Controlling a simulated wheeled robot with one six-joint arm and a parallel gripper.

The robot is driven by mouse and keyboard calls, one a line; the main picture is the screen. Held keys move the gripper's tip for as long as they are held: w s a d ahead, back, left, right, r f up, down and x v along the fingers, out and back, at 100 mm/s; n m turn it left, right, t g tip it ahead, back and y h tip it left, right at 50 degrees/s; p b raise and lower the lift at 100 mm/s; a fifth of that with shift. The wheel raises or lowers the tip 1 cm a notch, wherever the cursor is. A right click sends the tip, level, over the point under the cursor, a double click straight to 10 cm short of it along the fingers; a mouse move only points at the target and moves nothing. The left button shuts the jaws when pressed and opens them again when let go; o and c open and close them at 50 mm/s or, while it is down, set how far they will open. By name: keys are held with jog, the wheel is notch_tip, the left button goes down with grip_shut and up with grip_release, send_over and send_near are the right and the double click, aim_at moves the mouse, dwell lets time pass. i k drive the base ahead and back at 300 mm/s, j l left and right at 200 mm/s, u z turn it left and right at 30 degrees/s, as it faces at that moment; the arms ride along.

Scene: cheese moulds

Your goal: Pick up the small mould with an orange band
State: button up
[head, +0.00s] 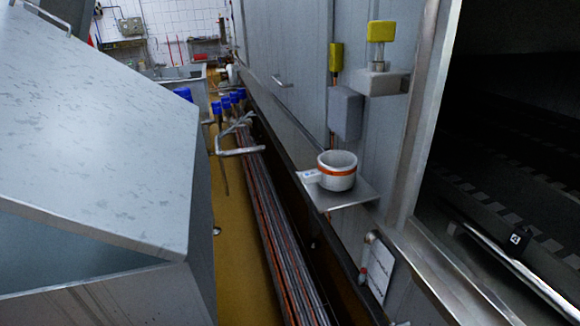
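A small white round mould (337,181) with an orange band around its upper wall stands upright on a small metal shelf (345,200) right of centre in the head view. Its open top faces up and the inside looks empty. A small white item with a blue mark (311,176) lies on the shelf just left of the mould. My gripper does not show in this view, so its state and its place relative to the mould cannot be seen.
The shelf juts from a grey metal wall with yellow-topped fittings (381,31) and a grey box (345,112) above it. A large metal vat or cover (90,130) fills the left. A yellow-brown floor strip (240,270) and long pipes (275,240) run between. A dark opening lies right.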

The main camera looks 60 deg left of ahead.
aim_at(336, 172)
jog(key=u, duration=1.3)
